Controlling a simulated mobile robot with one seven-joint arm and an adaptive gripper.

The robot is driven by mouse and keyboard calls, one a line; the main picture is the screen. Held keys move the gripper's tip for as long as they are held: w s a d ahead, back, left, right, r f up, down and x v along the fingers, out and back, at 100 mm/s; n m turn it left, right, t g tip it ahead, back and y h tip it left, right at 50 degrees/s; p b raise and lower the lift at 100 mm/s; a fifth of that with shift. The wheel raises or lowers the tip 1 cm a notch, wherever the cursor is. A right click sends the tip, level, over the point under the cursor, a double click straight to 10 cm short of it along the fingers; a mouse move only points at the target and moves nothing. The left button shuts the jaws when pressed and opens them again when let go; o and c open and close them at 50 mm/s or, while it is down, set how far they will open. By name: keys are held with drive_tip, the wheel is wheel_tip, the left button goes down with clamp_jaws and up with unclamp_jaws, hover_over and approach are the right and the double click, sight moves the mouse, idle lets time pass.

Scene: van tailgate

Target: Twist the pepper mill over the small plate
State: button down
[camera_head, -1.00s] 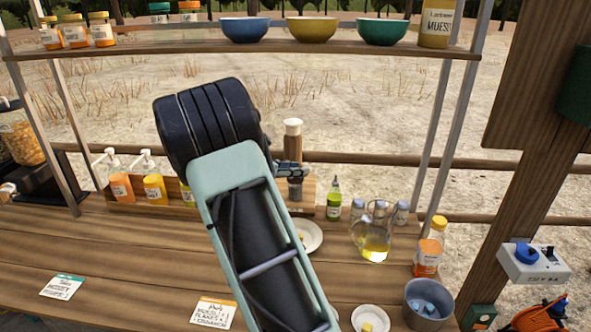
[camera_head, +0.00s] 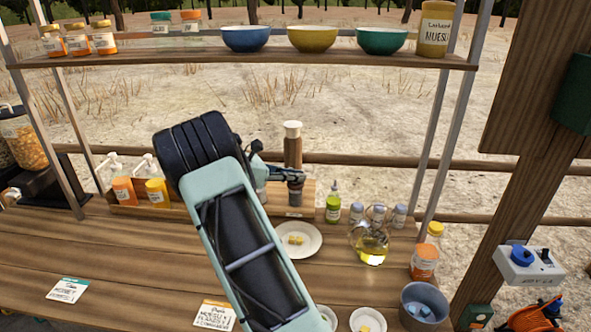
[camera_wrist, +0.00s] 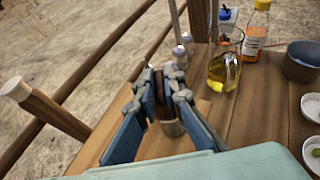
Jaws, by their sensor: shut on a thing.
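The pepper mill (camera_wrist: 168,124), brown above with a greyish lower part, is between the blue fingers of my gripper (camera_wrist: 163,100) in the wrist view. My gripper (camera_head: 290,177) is shut on it, and the mill's grey lower part (camera_head: 295,195) shows below the fingers in the head view. The mill looks upright; I cannot tell whether its base touches the surface below. The small white plate (camera_head: 312,250) holds yellow pieces and lies on the counter, nearer the head camera than the mill. The plate is not seen in the wrist view.
A tall brown cylinder with a pale cap (camera_head: 292,145) stands right behind my gripper. A green bottle (camera_head: 333,205), an oil jug (camera_head: 371,252), shakers (camera_head: 399,215) and an orange-labelled bottle (camera_head: 425,258) stand to the right. A shelf (camera_head: 240,54) with bowls crosses above.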

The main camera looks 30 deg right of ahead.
drive_tip(key=shift+m+g+y+p, duration=0.4)
drive_tip(key=shift+m+g+p, duration=0.5)
drive_tip(key=shift+m+g, duration=0.8)
drive_tip(key=shift+m+g, duration=0.4)
drive_tip(key=shift+g, duration=0.3)
drive_tip(key=c, duration=2)
unclamp_jaws()
drive_tip(key=shift+c, duration=0.2)
drive_tip(key=shift+y, duration=0.3)
drive_tip(key=v, duration=0.7)
drive_tip(key=shift+a, duration=0.25)
drive_tip(key=shift+r, duration=0.1)
